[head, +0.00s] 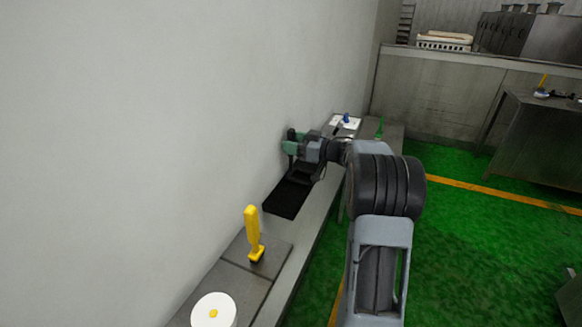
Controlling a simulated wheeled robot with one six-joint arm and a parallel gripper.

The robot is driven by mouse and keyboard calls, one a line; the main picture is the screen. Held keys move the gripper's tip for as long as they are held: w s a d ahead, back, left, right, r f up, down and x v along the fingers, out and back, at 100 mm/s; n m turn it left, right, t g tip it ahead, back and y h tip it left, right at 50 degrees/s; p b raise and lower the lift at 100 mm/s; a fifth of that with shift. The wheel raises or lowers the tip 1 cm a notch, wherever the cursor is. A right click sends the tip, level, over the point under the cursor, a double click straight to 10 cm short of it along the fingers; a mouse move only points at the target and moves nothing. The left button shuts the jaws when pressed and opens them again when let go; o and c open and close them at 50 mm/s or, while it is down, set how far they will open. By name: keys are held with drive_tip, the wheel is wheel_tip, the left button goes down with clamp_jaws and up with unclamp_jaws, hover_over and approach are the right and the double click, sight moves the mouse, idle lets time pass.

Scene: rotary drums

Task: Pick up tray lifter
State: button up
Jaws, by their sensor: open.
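No thing in the head view can be named with certainty as the tray lifter. A dark, flat black piece (286,198) lies on the narrow metal bench, below and just left of my gripper. A dark frame-like part (303,171) shows right under the gripper; whether it touches the gripper or joins the flat piece, I cannot tell. My gripper (291,147), with green and dark parts at its end, is over the bench close to the wall. It is open, and its fingertips are hard to make out at this size. My arm hides part of the bench behind it.
A yellow upright tool (253,232) with a black foot and a white disc (213,311) with a yellow centre stand on the near bench. A white tray (345,122) with a blue item and a green object (380,127) are farther back.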

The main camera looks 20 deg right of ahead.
drive_tip(key=shift+w+a, duration=0.15)
drive_tip(key=shift+c, duration=0.2)
clamp_jaws()
idle(0.3)
